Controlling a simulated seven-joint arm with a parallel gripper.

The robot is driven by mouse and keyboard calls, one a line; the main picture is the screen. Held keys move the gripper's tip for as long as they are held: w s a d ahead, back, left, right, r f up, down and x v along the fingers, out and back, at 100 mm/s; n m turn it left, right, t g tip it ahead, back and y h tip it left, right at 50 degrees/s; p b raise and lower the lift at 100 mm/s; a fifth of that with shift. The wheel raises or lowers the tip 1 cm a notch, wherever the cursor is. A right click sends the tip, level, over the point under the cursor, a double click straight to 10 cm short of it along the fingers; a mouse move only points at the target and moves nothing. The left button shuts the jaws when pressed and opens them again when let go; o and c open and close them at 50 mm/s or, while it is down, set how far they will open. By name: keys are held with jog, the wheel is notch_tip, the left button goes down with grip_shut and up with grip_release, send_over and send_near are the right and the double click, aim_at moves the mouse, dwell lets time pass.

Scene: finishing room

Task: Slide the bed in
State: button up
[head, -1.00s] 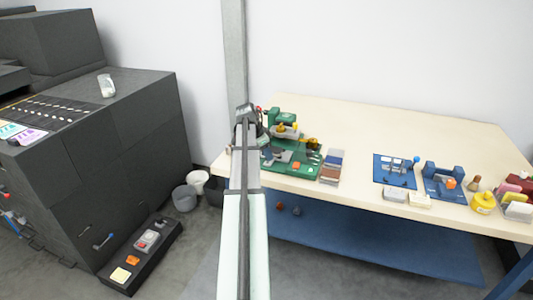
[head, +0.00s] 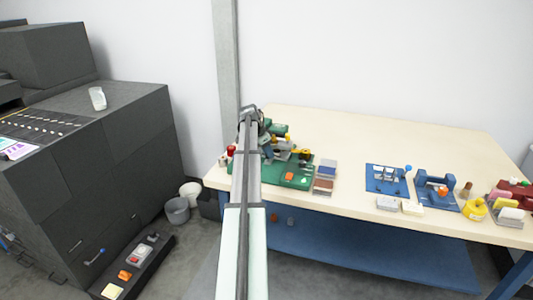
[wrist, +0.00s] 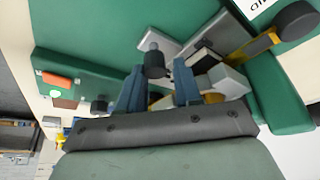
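A green machine (head: 290,178) stands at the left end of the workbench, partly hidden by my arm in the head view. In the wrist view its green body (wrist: 100,35) carries a grey metal plate (wrist: 190,42), which may be the bed, and a dark upright knob (wrist: 155,58). My gripper (wrist: 159,70) shows two blue-grey fingers held apart, with the knob between or just beyond their tips. Gaps show on both sides of the knob. Whether a finger touches it I cannot tell. In the head view my gripper (head: 250,112) is small and over the machine's back left.
A yellow-and-black lever (wrist: 265,40) and white blocks (wrist: 228,80) sit close by on the right in the wrist view. Colour swatches (head: 325,177) and blue fixtures (head: 387,180) stand to the machine's right. A dark cabinet (head: 90,150) is at left. The bench's back (head: 370,125) is clear.

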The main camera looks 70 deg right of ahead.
jog(key=o, duration=0.3)
jog(key=shift+a, duration=0.1)
jog(key=v, duration=1.3)
jog(key=shift+r, duration=0.35)
jog(key=shift+w+a, duration=0.1)
jog(key=shift+w, duration=0.05)
